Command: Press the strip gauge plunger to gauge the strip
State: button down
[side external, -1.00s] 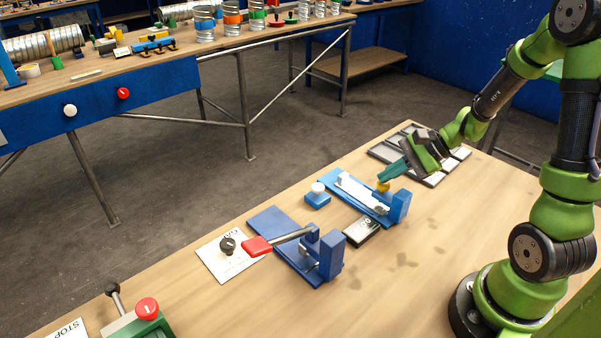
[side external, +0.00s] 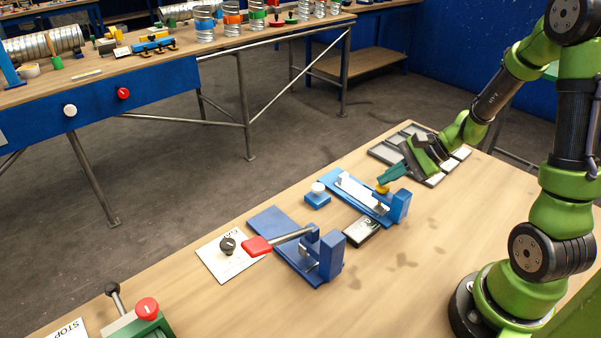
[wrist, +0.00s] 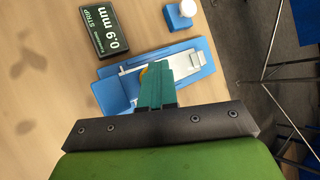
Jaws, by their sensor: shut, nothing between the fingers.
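The strip gauge is a blue fixture (side external: 398,206) on the bench with a pale metallic strip (side external: 356,190) lying along it. Its yellow plunger (side external: 382,189) stands near the block end. My gripper (side external: 390,175) has teal fingers that are shut and empty, tilted down with their tips at the plunger's top. In the wrist view the fingers (wrist: 154,84) cover most of the plunger, leaving a yellow edge (wrist: 142,76). Whether the tips touch it or how far it is pressed is hidden. A dark display (wrist: 112,30) beside the gauge reads "STRIP 0.9 mm".
A blue block with a white knob (side external: 318,190) stands at the gauge's far end. A blue fixture with a red-handled lever (side external: 257,246) is to the left. A compartmented grey tray (side external: 437,178) lies behind the gripper. The bench at front right is clear.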

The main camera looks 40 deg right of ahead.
aim_at(388, 187)
jog(key=shift+r, duration=1.2)
jog(key=shift+r, duration=2.5)
jog(key=s+a+r+n+h, duration=0.4)
jog(key=s+a+r+n, duration=0.5)
jog(key=n, duration=0.5)
jog(key=a, duration=0.2)
jog(key=shift+s+a+r+n, duration=0.15)
jog(key=shift+a+n, duration=0.15)
jog(key=shift+a, duration=0.1)
